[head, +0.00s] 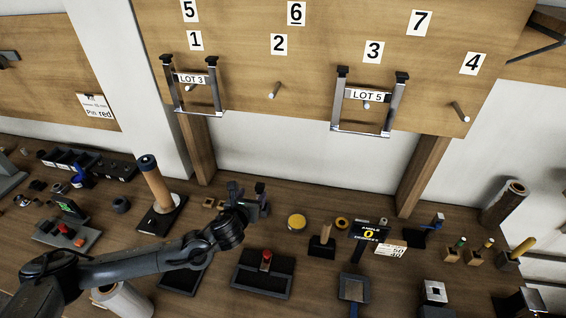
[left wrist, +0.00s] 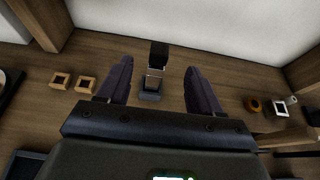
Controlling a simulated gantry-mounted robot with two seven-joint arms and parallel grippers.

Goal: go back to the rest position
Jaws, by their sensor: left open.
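My left gripper (head: 247,190) is at the end of my dark left arm, above the workbench and below the wall board. In the left wrist view its two fingers (left wrist: 158,85) are spread apart. A small upright thing with a black top and a silvery middle (left wrist: 156,72) stands on the bench beyond and between the fingers. I cannot tell from the frames whether it touches them. In the head view it is largely hidden by the gripper. My right gripper is not in view.
The bench holds a wooden roller on a black stand (head: 156,185), a red-knobbed black device (head: 265,262), a yellow tin (head: 296,221) and a yellow-marked display (head: 369,232). Two metal frames, LOT 3 (head: 191,79) and LOT 5 (head: 365,95), hang on the numbered board (head: 320,60).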

